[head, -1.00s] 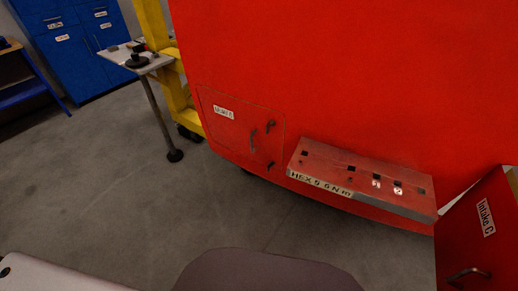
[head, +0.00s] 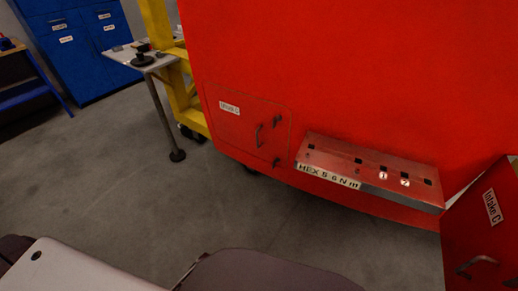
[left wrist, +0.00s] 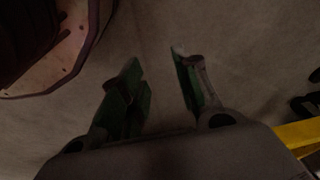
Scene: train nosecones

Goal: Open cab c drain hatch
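The drain hatch (head: 240,125) is a square panel outlined in the lower part of the red nosecone (head: 350,70) in the head view. It looks shut and flush. It has a small white label (head: 229,107) too blurred to read surely, a dark handle (head: 259,135), and two dark latch-like fittings, an upper one (head: 278,119) and a lower one (head: 276,162), at its right side. My left gripper (left wrist: 157,75) shows in the left wrist view with its green-padded fingers apart, nothing between them, over grey floor. Neither gripper shows in the head view; the right one is not seen.
A red ledge (head: 365,172) marked "HEX 5 6 Nm" juts out right of the hatch. A red "Intake C" panel (head: 470,240) with a handle stands at the right. A yellow frame (head: 178,75) and small table (head: 148,64) stand left. The floor (head: 130,190) before the hatch is clear.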

